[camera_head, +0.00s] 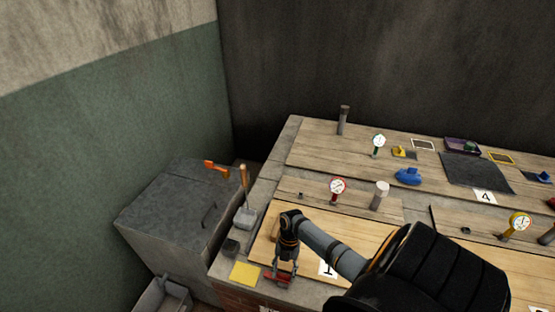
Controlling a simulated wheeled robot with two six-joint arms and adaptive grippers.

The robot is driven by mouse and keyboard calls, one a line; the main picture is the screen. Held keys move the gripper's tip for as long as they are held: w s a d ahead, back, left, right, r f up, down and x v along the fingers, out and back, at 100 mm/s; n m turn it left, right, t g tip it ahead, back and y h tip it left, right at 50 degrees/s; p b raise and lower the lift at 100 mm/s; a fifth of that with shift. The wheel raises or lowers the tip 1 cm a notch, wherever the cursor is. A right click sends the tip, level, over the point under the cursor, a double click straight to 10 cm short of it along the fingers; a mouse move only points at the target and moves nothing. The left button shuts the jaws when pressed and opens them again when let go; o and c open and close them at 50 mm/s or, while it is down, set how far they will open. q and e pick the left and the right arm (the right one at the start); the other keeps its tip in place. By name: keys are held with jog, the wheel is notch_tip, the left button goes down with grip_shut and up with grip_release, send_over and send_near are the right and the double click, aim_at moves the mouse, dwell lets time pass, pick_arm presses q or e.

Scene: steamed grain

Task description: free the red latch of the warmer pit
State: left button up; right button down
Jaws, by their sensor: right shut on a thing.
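The red latch (272,281) lies at the front left edge of a pale wooden lid marked 1 (262,237). My right gripper (281,279) points down at it and is shut on it. The fingers and wrist hide part of the latch, so I cannot tell how far it is turned. My right arm reaches in from the lower right and covers much of the lid. My left gripper is out of view.
A red-rimmed gauge (338,186) and a grey post (380,195) stand behind the arm. A yellow pad (244,273) lies just left of the gripper. A wooden-handled scoop (245,215) and a grey chest (180,205) are further left.

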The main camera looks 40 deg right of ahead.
dwell(0.4)
jog(key=c, duration=0.6)
grip_release()
jog(key=shift+d+r, duration=0.1)
jog(key=shift+r, duration=0.05)
jog(key=v, duration=1.1)
jog(key=shift+r, duration=0.35)
jog(key=shift+w, duration=0.1)
